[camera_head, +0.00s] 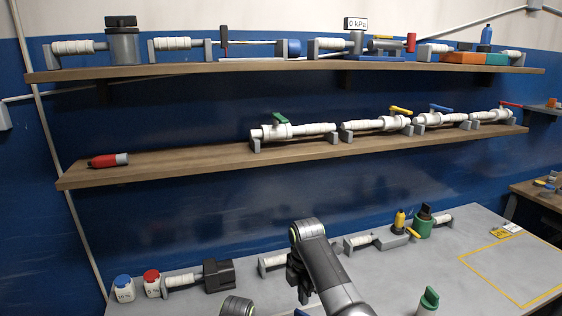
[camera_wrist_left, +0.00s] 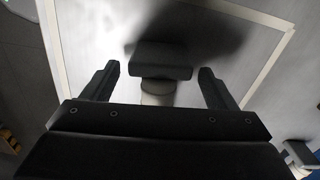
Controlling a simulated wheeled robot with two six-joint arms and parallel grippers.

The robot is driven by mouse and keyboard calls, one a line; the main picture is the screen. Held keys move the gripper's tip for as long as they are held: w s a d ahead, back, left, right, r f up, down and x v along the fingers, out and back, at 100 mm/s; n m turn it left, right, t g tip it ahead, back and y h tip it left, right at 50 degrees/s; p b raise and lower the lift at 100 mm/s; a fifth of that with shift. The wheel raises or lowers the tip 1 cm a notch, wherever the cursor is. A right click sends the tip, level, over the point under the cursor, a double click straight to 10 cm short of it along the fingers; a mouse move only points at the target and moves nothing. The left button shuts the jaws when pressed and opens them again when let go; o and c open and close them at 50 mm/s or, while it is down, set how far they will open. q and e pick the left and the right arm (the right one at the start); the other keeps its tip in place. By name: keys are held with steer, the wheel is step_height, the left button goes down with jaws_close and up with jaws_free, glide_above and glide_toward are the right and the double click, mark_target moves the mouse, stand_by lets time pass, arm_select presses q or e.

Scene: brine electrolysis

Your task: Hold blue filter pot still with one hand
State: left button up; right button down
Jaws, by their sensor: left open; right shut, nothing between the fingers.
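In the left wrist view my left gripper (camera_wrist_left: 160,70) is open, its two fingers apart. Between and beyond them is a dark block-like top (camera_wrist_left: 160,60) on a paler round body (camera_wrist_left: 158,92); its colour is too dark to name, so I cannot tell if it is the blue filter pot. No clear blue pot shows in the head view; only a small blue bit (camera_head: 300,312) shows at the bottom edge, mostly cut off. My right gripper (camera_head: 298,284) is shut and empty, low over the bench, partly behind my own arm.
The grey bench (camera_head: 400,270) holds white bottles with blue (camera_head: 123,289) and red (camera_head: 152,284) caps, a green pot (camera_head: 423,224) and another green-topped item (camera_head: 428,302). A yellow outline (camera_head: 465,262) marks clear room at right. Two wooden shelves (camera_head: 200,168) cross the wall above.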

arm_select(q)
step_height(320, 180, up, 9)
steer(key=shift+r, duration=0.2)
stand_by(0.4)
